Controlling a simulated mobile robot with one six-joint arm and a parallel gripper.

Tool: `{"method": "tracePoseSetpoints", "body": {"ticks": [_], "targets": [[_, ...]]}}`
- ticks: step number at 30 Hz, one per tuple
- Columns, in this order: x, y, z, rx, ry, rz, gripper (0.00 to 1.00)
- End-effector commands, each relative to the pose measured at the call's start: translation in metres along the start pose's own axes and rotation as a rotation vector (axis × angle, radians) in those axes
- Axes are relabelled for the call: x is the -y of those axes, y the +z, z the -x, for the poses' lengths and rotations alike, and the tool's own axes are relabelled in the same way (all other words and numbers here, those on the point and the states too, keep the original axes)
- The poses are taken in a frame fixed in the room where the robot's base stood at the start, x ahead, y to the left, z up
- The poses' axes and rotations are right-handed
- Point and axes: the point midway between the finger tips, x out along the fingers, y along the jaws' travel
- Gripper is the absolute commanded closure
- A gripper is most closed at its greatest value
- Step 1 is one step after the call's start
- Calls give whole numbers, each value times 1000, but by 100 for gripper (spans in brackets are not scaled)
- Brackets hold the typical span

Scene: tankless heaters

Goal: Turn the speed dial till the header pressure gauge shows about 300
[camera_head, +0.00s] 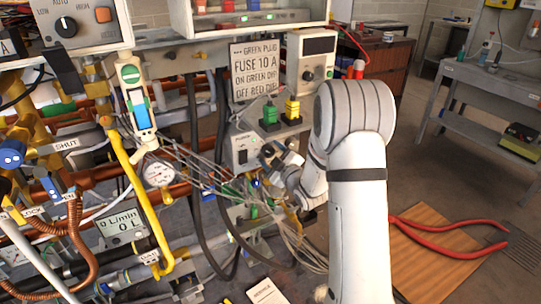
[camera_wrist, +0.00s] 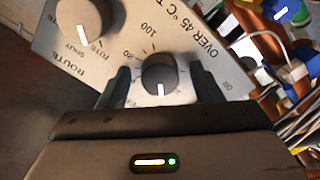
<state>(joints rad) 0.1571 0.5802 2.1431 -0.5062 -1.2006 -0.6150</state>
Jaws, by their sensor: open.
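In the wrist view a dark round dial (camera_wrist: 159,73) with a white mark pointing down the picture sits on a pale panel. Its scale shows 80 and 100; no word "speed" is readable. My gripper (camera_wrist: 162,84) is open, one finger on each side of this dial; contact cannot be told. In the head view my gripper (camera_head: 281,158) is at the right side of a small pale control box (camera_head: 243,150). A round white gauge (camera_head: 158,172) hangs on the pipes to the left. Its reading is too small to tell, and whether it is the header pressure gauge is unclear.
A grey knob (camera_wrist: 84,17) marked ROUTE is beside the dial. Thin cables (camera_head: 296,240) hang below my gripper. Green and yellow plugs (camera_head: 292,108) stand above it. A yellow-handled pipe (camera_head: 133,180) and a flow display (camera_head: 122,226) reading 0 are at left.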

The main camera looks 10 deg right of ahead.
Motion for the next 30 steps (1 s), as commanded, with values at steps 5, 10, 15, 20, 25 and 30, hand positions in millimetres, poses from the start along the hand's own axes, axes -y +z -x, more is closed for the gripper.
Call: {"method": "tracePoseSetpoints", "body": {"ticks": [5,10,15,20,25,30], "targets": [[0,0,0,0,-1,0,51],[0,0,0,0,-1,0,65],[1,0,0,0,-1,0,79],[3,-3,-1,-2,-3,-1,86],[3,-1,0,-2,-4,-21,86],[4,1,0,-1,-4,-88,86]]}}
